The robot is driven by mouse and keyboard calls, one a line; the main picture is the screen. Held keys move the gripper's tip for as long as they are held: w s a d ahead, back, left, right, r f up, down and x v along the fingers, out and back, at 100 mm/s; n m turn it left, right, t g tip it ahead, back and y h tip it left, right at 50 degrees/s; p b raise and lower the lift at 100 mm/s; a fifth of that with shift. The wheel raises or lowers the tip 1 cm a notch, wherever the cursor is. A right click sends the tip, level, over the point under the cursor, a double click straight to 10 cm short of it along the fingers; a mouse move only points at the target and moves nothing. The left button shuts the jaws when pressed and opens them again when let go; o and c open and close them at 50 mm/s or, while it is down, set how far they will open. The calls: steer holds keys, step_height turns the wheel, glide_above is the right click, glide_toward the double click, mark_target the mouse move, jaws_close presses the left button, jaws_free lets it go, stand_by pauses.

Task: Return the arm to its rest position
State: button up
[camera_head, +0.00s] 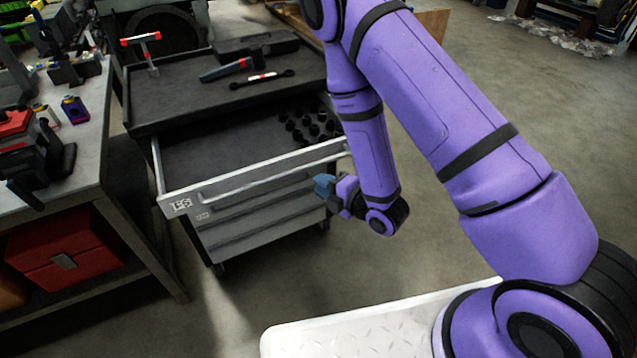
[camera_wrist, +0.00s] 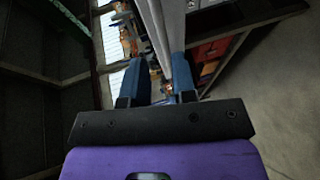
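My purple arm reaches down from the top of the head view, with my gripper (camera_head: 325,187) at its lower end. The gripper is just in front of the right part of the tool cart's (camera_head: 255,222) open top drawer, close to its long handle (camera_head: 270,181). In the wrist view my gripper (camera_wrist: 160,82) has its two blue fingers apart, with a gap between them. A long grey bar (camera_wrist: 162,35), apparently of the drawer front, runs into the picture between the fingers. Whether a finger touches it I cannot tell.
The drawer (camera_head: 225,155) stands pulled out, with several black sockets (camera_head: 308,122) inside. Tools lie on the cart top (camera_head: 160,100). A workbench (camera_head: 95,150) with a red box (camera_head: 65,250) below stands left. Floor (camera_head: 440,245) is free to the right.

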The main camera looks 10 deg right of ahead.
stand_by(0.4)
steer(key=w+d+r+m+h, duration=0.2)
steer(key=w+r+m, duration=0.1)
steer(key=r, duration=0.3)
steer(key=w+d+r+m+h, duration=0.3)
steer(key=r+m, duration=0.1)
steer(key=r, duration=0.3)
steer(key=s+d+r+m+g+h, duration=0.25)
steer(key=d+r+m, duration=0.35)
steer(key=r, duration=0.5)
steer(key=s+d+r+m+g+h, duration=0.1)
steer(key=s+r+m, duration=0.5)
steer(key=s, duration=0.7)
steer(key=s+d+r+m+g+h, duration=0.1)
steer(key=s+d+r+m+g, duration=0.2)
steer(key=s, duration=1)
steer(key=d+r+m, duration=0.3)
steer(key=r, duration=0.2)
steer(key=shift+s+r+g, duration=0.25)
steer(key=shift+r+g, duration=0.1)
